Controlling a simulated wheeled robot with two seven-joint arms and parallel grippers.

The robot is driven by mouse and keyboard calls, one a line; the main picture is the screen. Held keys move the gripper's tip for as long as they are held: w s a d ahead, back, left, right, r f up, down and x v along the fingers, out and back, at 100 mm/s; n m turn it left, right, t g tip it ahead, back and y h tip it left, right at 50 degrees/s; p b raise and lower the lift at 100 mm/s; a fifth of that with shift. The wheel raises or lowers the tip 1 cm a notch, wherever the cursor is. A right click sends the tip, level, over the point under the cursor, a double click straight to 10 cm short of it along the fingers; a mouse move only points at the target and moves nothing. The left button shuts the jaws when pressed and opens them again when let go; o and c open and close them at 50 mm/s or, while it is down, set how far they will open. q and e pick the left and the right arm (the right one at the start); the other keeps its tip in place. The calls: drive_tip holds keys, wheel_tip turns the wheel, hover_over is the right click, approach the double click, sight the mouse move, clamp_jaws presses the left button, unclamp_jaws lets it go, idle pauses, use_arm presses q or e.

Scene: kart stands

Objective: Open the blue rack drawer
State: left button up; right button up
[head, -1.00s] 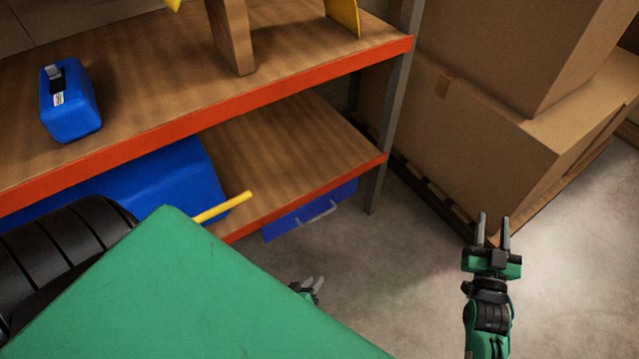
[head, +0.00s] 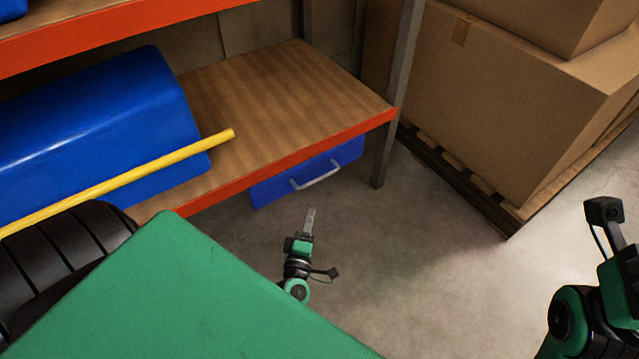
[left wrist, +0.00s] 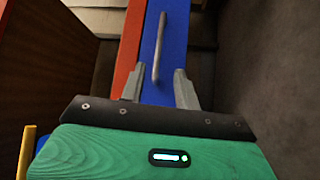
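The blue rack drawer (head: 345,160) sits under the right part of the lower shelf, and its front looks flush below the orange edge. Its grey bar handle (head: 316,177) is on the front face. My left gripper (head: 310,212) is in front of and below the handle, apart from it. In the left wrist view, the drawer (left wrist: 173,50) and handle (left wrist: 159,48) lie ahead, and the open fingers (left wrist: 158,82) point toward them with nothing between. My right arm shows at the right edge, but its fingers are out of view.
The lower shelf (head: 290,75) has an orange edge and holds a large blue container (head: 100,125). A yellow bar (head: 130,178) crosses in front of it. A grey rack post (head: 392,120) stands right of the drawer. Cartons (head: 490,100) sit on a pallet. Floor before the drawer is clear.

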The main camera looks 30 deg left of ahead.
sight(319, 179)
use_arm(q)
drive_tip(key=b+x, duration=0.4)
drive_tip(key=x, duration=0.9)
drive_tip(key=shift+w+a+r, duration=0.15)
drive_tip(key=shift+w, duration=0.1)
clamp_jaws()
